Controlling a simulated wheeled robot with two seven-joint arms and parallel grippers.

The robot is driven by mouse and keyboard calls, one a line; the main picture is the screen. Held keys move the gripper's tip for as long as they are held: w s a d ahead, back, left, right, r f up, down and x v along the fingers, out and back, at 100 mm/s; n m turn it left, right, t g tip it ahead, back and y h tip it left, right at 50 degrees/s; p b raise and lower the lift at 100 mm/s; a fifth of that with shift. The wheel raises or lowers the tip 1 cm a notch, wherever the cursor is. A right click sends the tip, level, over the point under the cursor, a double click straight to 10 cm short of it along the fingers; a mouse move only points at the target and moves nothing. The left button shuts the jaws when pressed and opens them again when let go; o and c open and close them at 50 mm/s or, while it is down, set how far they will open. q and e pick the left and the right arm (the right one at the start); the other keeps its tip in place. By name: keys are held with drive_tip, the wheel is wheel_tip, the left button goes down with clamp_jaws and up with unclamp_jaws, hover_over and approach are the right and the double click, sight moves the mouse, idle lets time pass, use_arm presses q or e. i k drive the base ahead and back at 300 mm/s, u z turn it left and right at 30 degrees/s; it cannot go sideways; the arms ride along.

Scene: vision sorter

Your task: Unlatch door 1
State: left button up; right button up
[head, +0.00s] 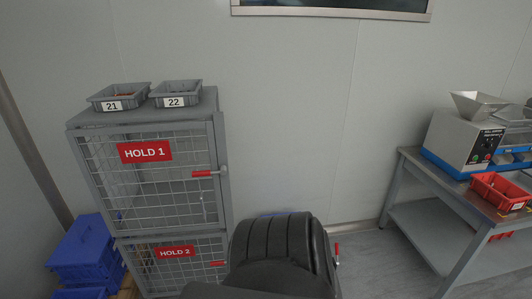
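Door 1 is the upper wire-mesh door (150,190) of a grey cage cabinet at the left of the head view. It carries a red HOLD 1 sign (145,152) and looks closed in its frame. Its latch has a red handle (203,173) lying about level at the door's right edge, its end at a grey knob by the frame post. Neither of my grippers is in view, and nothing touches the latch.
Below is the HOLD 2 door (180,266), with its own red handle (217,264). Grey bins 21 (120,93) and 22 (177,90) stand on the cabinet. Blue crates (85,250) are at lower left. A workbench (440,190) with a machine (462,140) and red bin (500,190) stands right.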

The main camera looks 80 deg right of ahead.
sight(223, 171)
drive_tip(key=z, duration=0.65)
drive_tip(key=i, duration=0.65)
drive_tip(key=z, duration=2.3)
